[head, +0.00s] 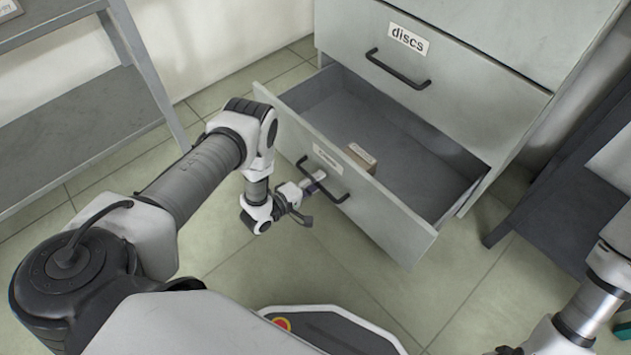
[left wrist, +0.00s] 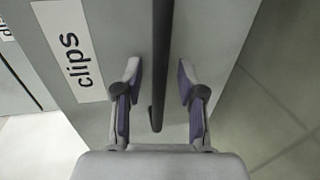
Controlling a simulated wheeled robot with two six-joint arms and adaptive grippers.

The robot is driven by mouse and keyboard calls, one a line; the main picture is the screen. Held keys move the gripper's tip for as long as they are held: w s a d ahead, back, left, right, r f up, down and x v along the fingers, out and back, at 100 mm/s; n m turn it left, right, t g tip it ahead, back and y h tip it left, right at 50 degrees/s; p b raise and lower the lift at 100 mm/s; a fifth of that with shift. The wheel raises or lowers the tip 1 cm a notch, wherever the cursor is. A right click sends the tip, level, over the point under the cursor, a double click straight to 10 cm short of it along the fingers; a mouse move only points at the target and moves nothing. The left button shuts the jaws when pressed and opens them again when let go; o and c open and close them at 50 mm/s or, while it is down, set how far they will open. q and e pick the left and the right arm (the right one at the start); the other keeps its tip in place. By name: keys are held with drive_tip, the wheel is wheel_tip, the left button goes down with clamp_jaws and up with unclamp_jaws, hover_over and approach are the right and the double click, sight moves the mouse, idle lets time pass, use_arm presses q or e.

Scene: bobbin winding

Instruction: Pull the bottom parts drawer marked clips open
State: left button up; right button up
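The bottom drawer (head: 405,222) of the grey cabinet stands well open, with its inside showing. Its front has a white label (head: 327,158), which reads "clips" in the left wrist view (left wrist: 75,48), and a dark bar handle (head: 334,197). My left gripper (head: 318,182) is at this handle. In the left wrist view, its two fingers (left wrist: 160,72) are spread, one on each side of the handle (left wrist: 162,40), with a gap on both sides. My right gripper is not in view; only part of my right arm shows at the right edge.
The closed drawer above is marked "discs" (head: 407,38) and has its own handle (head: 398,72). A small brown box (head: 360,156) is in the open drawer. A grey shelf unit (head: 75,125) stands at left and a dark unit (head: 570,215) at right. Tiled floor is clear before the drawer.

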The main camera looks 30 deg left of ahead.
use_arm(q)
drive_tip(key=v, duration=1.2)
drive_tip(key=shift+w, duration=0.1)
